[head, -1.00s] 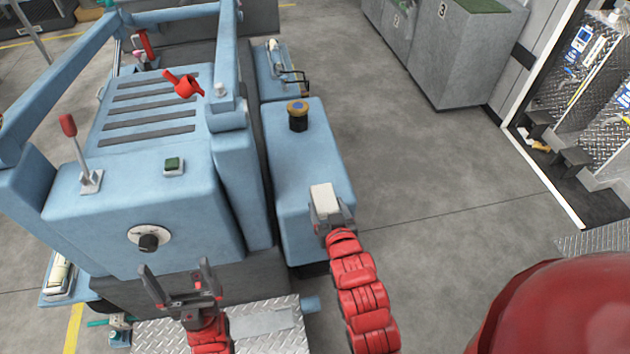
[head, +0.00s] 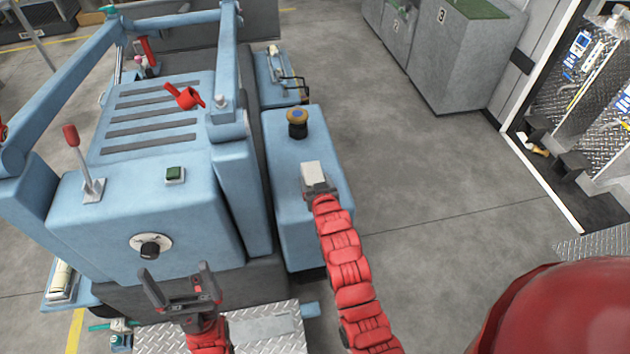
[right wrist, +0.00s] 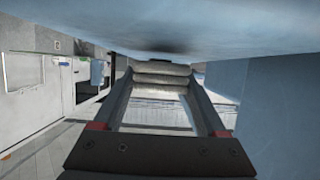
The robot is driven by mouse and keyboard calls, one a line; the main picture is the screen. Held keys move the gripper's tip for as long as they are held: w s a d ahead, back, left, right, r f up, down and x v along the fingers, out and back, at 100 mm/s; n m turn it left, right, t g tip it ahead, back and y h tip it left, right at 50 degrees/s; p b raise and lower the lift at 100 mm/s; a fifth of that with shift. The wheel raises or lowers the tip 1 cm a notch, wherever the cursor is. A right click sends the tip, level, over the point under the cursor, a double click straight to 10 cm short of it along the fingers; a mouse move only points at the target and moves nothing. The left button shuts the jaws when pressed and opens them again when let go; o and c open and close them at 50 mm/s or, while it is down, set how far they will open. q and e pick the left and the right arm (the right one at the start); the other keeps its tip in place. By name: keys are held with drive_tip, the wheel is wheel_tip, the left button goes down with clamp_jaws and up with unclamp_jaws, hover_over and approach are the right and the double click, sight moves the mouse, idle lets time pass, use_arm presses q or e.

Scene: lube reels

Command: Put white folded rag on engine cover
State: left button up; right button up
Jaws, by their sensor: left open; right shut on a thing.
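The white folded rag (head: 312,171) is between the fingers of my right gripper (head: 316,181), which is shut on it. In the head view it is over the blue side housing, right of the main body; the gap below it cannot be judged. The right wrist view shows the rag's folded layers (right wrist: 163,80) between both fingers, close to a blue surface. The blue slatted panel (head: 160,112), which looks like the engine cover, is to the left of my right gripper. My left gripper (head: 178,281) is open and empty in front of the machine.
A dark knob with a yellow rim (head: 297,122) stands on the side housing (head: 285,215), just beyond the rag. A blue post (head: 228,60) rises between housing and slatted panel. A red part (head: 184,96) lies on the slats. A red lever (head: 75,150) stands at left.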

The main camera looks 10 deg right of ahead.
drive_tip(key=shift+f, duration=0.65)
drive_tip(key=shift+f, duration=0.1)
drive_tip(key=o, duration=0.9)
drive_tip(key=shift+f, duration=0.1)
drive_tip(key=o, duration=0.4)
drive_tip(key=shift+s+r, duration=0.15)
drive_tip(key=shift+r, duration=0.05)
